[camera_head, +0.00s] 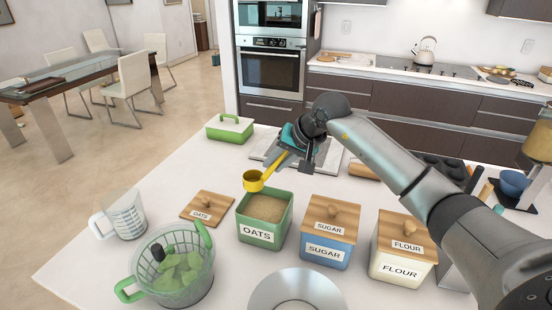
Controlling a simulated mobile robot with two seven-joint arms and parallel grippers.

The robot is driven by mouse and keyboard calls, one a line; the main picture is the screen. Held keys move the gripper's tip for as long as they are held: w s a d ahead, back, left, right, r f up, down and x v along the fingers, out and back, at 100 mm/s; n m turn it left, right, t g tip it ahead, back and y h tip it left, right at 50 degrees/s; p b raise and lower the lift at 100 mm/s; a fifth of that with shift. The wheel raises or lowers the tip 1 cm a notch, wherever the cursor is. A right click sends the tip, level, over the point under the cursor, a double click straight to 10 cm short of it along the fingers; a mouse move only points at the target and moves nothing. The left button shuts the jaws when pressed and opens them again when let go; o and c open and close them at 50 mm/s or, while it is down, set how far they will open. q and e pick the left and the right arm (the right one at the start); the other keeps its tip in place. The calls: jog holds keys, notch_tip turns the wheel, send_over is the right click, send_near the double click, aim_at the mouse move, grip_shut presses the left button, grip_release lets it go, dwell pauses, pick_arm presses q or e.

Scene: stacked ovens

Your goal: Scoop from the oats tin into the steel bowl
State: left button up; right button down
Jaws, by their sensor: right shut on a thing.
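The green oats tin (249,231) stands open on the white counter, filled with tan oats (265,207). Its wooden lid (207,206), labelled OATS, lies flat to the left of it. My right gripper (284,160) is shut on the handle of a yellow scoop (254,181). The scoop's cup is above the tin's back left edge, apart from the oats as far as I can tell. I cannot tell what is in the cup. A round, shiny steel bowl (262,289) sits at the bottom edge, partly cut off. My left gripper is not in view.
Lidded blue sugar (326,252) and cream flour (400,269) tins stand right of the oats. A measuring jug (125,222) and green basket (190,292) stand left. A green-handled dish (228,130) is behind. My right arm crosses above the counter's right side.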

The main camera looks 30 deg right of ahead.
notch_tip(320, 180, down, 12)
jog(key=b, duration=0.9)
jog(key=shift+b, duration=0.3)
jog(key=shift+f, duration=0.1)
notch_tip(320, 180, up, 11)
jog(key=p, duration=0.6)
jog(key=shift+p, duration=0.3)
jog(key=c, duration=1.3)
grip_release()
grip_shut()
